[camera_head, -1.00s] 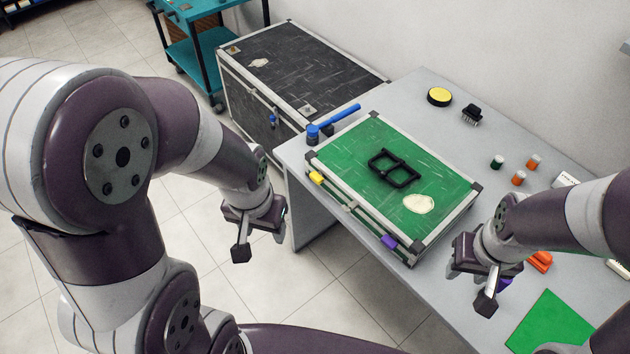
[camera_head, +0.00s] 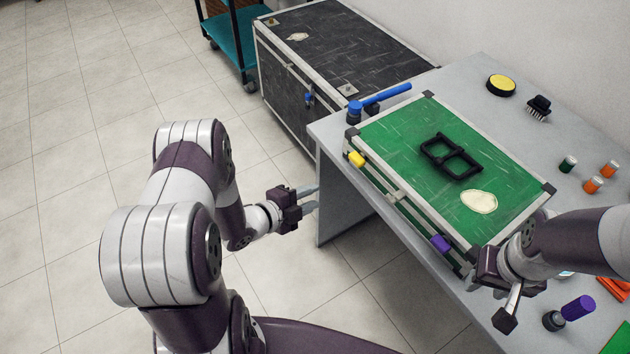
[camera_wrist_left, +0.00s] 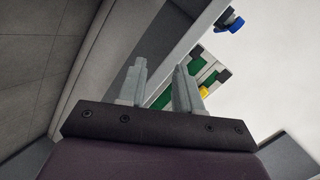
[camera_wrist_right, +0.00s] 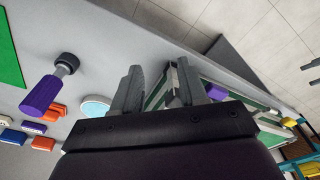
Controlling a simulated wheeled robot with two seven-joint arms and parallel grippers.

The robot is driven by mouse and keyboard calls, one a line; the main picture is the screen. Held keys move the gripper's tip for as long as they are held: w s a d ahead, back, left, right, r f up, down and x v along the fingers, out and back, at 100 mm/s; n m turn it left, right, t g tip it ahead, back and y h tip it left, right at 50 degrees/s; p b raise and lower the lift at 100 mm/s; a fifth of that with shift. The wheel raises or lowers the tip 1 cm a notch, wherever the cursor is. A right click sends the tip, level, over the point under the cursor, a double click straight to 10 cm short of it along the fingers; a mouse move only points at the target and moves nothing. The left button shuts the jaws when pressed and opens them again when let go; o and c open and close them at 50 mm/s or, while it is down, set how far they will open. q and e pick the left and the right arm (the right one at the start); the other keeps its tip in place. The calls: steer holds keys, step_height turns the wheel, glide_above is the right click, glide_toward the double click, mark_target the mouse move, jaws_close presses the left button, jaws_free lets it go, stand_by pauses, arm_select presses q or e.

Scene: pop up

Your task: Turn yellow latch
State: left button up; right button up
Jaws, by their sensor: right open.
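The green case (camera_head: 395,133) with a light metal frame lies closed on the grey table. Its yellow latch (camera_head: 356,159) is on the front side near the left corner, and a purple latch (camera_head: 440,243) is near the right end of that side. The yellow latch also shows small in the left wrist view (camera_wrist_left: 205,91). My left gripper (camera_head: 312,197) is open and empty, left of the table and below the yellow latch in the picture. My right gripper (camera_head: 508,300) is open and empty, near the case's front right corner; its fingers show in the right wrist view (camera_wrist_right: 168,88).
A black frame (camera_head: 451,156) lies on the lid. A blue-handled tool (camera_head: 385,95) lies behind the case's left end. A black chest (camera_head: 345,45) stands beyond the table (camera_head: 335,130). Open floor lies left.

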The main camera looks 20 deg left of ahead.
mark_target(353, 162)
arm_select(q)
step_height(353, 162, up, 8)
steer(key=d+m+t+h, duration=0.3)
steer(key=m+h, duration=0.1)
steer(key=m, duration=0.2)
steer(key=x, duration=0.2)
steer(key=b+x, duration=0.1)
steer(key=x, duration=0.3)
steer(key=shift+w+f+b, duration=0.3)
steer(key=shift+w+f, duration=0.1)
steer(key=shift+x, duration=0.8)
steer(key=shift+a+r, duration=0.1)
steer(key=shift+r, duration=0.05)
jaws_close()
steer(key=m, duration=0.5)
steer(key=shift+m, duration=0.3)
steer(key=m, duration=0.3)
steer(key=shift+m, duration=0.3)
steer(key=m, duration=0.8)
steer(key=shift+m, duration=0.4)
steer(key=shift+o, duration=1.2)
jaws_free()
